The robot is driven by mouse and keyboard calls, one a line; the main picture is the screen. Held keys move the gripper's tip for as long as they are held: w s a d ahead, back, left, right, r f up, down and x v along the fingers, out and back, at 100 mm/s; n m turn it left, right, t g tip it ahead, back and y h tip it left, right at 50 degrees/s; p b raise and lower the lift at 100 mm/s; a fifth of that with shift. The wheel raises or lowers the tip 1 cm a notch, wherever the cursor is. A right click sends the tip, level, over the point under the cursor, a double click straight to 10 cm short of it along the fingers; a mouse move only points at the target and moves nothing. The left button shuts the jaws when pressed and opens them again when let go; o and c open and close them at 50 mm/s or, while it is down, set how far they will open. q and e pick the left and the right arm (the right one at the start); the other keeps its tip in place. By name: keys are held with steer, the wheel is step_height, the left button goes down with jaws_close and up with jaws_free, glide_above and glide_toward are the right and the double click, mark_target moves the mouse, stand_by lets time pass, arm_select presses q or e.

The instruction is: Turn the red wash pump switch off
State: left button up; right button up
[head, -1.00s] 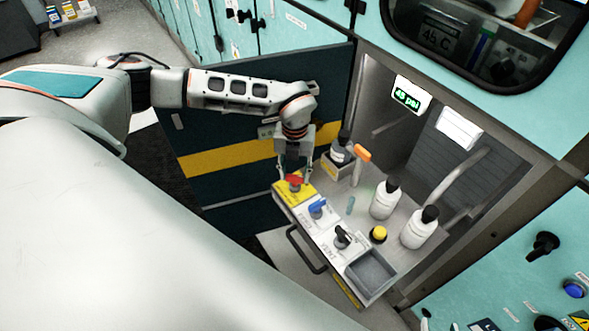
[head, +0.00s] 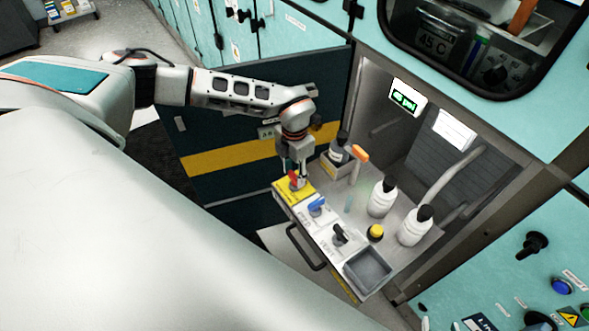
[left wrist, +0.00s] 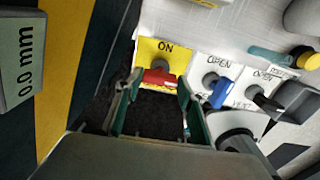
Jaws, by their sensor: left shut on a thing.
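The red wash pump switch (head: 293,181) sits on a yellow plate (head: 305,189) at the left end of the panel. My left gripper (head: 293,179) points down over it and is shut on the red handle. In the left wrist view the red handle (left wrist: 160,78) lies crosswise between the fingertips of my left gripper (left wrist: 157,88). The word ON shows above it on the yellow plate (left wrist: 150,46); the lower part of the plate is hidden. My right gripper is not in view.
A blue-handled valve (head: 317,204) and a black-handled valve (head: 339,234) sit beside the switch. A dark open door (head: 230,130) stands behind my left arm.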

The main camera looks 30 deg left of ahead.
mark_target(294, 176)
arm_select(q)
steer(key=shift+m, duration=0.3)
stand_by(0.4)
steer(key=o, duration=1.1)
steer(key=shift+o, duration=0.2)
step_height(294, 176, up, 12)
